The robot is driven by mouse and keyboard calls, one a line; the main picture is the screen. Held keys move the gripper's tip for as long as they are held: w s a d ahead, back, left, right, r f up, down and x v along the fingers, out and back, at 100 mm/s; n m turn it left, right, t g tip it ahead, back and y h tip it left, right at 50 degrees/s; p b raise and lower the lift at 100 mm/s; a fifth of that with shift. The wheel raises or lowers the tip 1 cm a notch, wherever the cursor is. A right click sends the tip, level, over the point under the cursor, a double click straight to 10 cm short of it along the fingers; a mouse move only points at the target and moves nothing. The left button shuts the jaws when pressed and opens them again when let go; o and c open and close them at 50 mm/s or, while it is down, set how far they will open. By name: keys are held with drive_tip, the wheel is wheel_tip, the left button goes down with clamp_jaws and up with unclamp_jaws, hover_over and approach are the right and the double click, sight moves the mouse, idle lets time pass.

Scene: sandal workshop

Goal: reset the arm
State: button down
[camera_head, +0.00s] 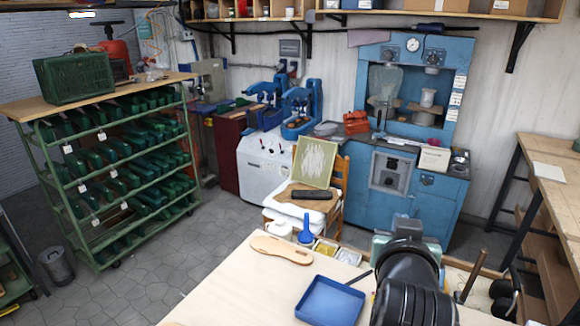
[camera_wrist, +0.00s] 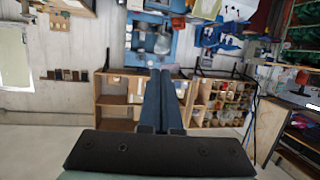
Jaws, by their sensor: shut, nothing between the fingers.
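My gripper (camera_wrist: 160,74) shows in the wrist view with its two long dark fingers pressed together and nothing between them. Its fingers point at the wall and the workshop furniture, away from any surface close by. In the head view my dark arm rises at the bottom right over the workbench (camera_head: 240,285), and the fingers cannot be made out there. The wrist picture shows the room upside down.
A blue tray (camera_head: 331,301) lies on the bench just left of my arm, with a tan sole (camera_head: 281,249) beyond it. A blue bottle (camera_head: 306,232) stands past the bench's far edge. A green rack (camera_head: 120,170) is at left; a blue machine (camera_head: 408,190) stands behind.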

drive_tip(key=s+a+r+n+t+y+b, duration=0.1)
drive_tip(key=s+a+r+t, duration=0.1)
drive_tip(key=a+r+t, duration=0.45)
drive_tip(key=s+a+r+n+t+b, duration=0.15)
drive_tip(key=a+r, duration=0.25)
drive_tip(key=r, duration=0.6)
drive_tip(key=s+a+r+t+y+b, duration=0.1)
drive_tip(key=s+a+r+t+y, duration=0.1)
drive_tip(key=s+a+r, duration=0.2)
drive_tip(key=s+a+r+n+t+y+b, duration=0.1)
drive_tip(key=s+a+r+t+y, duration=0.1)
drive_tip(key=s+r, duration=0.5)
drive_tip(key=shift+s+a+t, duration=0.8)
drive_tip(key=shift+s+a, duration=0.25)
drive_tip(key=shift+a, duration=0.2)
